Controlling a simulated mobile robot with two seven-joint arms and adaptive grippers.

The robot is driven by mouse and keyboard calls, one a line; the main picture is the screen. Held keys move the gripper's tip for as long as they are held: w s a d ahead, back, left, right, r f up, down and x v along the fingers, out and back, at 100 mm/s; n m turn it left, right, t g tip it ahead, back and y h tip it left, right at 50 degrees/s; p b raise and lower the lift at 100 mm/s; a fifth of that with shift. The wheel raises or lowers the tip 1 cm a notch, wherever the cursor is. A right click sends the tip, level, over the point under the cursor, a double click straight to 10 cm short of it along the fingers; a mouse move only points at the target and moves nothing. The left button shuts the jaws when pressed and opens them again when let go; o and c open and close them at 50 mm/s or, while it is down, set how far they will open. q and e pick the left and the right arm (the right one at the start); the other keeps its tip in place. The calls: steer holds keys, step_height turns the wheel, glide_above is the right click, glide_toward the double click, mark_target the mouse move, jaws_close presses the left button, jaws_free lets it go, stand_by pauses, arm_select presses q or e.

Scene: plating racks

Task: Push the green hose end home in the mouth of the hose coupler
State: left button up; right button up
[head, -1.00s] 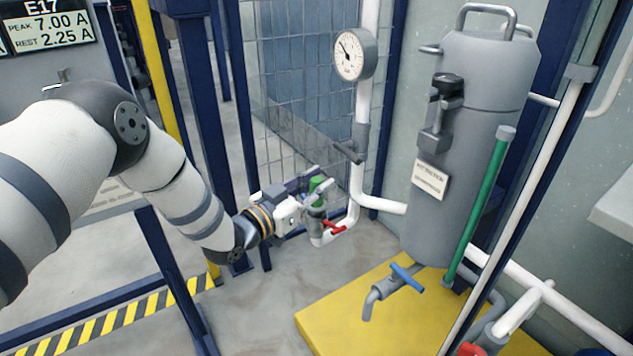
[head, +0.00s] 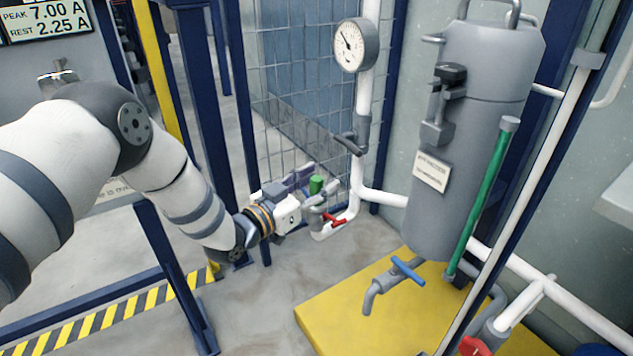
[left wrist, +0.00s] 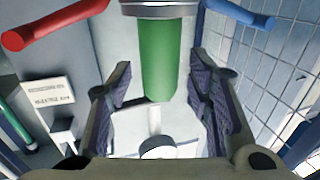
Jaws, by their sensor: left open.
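The green hose end (head: 316,185) stands upright beyond the tips of the left arm in the head view. In the left wrist view the green hose end (left wrist: 160,55) meets the grey ring of the hose coupler (left wrist: 160,7) at the top edge. How deep it sits in the mouth I cannot tell. The grey coupler (head: 316,201) shows small and partly hidden below the green in the head view. My left gripper (head: 318,183) is open, its fingers on either side of the green hose end, with gaps visible in the wrist view (left wrist: 160,95). My right gripper is out of sight.
A red-handled valve (head: 336,219) sits on the white pipe beside the coupler. A gauge (head: 356,45) and a grey lever (head: 350,143) are above. A grey tank (head: 465,150) with a green tube (head: 482,195) stands right over a yellow base (head: 340,305). Wire mesh is behind.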

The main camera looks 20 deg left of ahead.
arm_select(q)
steer(key=v, duration=1.2)
